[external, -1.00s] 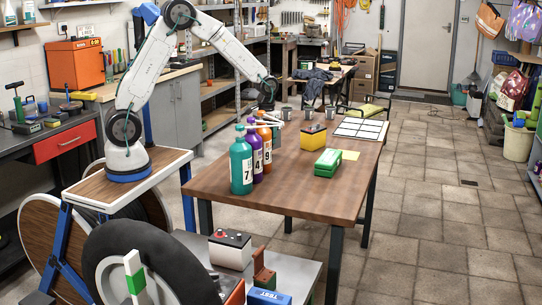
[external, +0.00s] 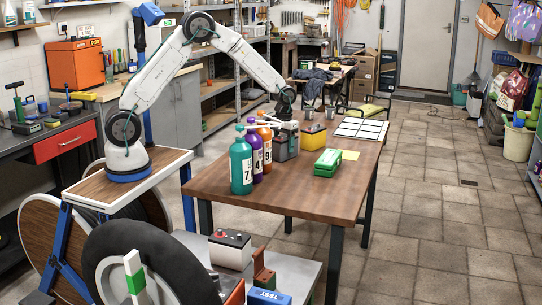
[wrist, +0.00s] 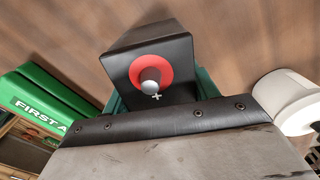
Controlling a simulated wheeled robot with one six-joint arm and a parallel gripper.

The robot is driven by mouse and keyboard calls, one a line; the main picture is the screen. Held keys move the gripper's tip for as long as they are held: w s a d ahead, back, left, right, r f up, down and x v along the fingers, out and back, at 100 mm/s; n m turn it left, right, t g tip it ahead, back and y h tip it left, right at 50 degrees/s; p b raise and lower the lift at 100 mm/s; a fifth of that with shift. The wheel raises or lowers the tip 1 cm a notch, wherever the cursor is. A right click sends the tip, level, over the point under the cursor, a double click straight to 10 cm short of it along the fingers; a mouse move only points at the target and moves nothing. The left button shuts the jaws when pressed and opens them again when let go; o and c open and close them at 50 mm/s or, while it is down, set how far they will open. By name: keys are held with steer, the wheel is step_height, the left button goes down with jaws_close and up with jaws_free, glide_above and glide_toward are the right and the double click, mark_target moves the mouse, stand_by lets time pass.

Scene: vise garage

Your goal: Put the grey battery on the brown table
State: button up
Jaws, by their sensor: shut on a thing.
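The grey battery (external: 285,149) is in my gripper (external: 287,118), at the brown table (external: 240,197), between the bottles and a yellow battery. In the wrist view my gripper's dark green fingers (wrist: 158,100) show partly beside a black block with a red-ringed terminal and a plus mark. A scuffed grey surface with a riveted black edge fills the bottom of that view and looks like part of the battery (wrist: 170,155). The gripper is shut on the battery. I cannot tell whether its underside touches the table.
Teal (external: 241,168), purple (external: 256,160) and orange (external: 266,150) bottles stand close left of the battery. The yellow battery (external: 314,138) and green first-aid box (external: 327,162) are to its right. A white grid sheet (external: 361,128) lies farther right. The table's front is clear.

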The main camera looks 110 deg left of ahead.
mark_target(284, 137)
steer(key=o, duration=1.8)
steer(key=shift+f, duration=0.1)
steer(key=shift+c, duration=0.2)
step_height(284, 137, up, 12)
steer(key=shift+r, duration=0.15)
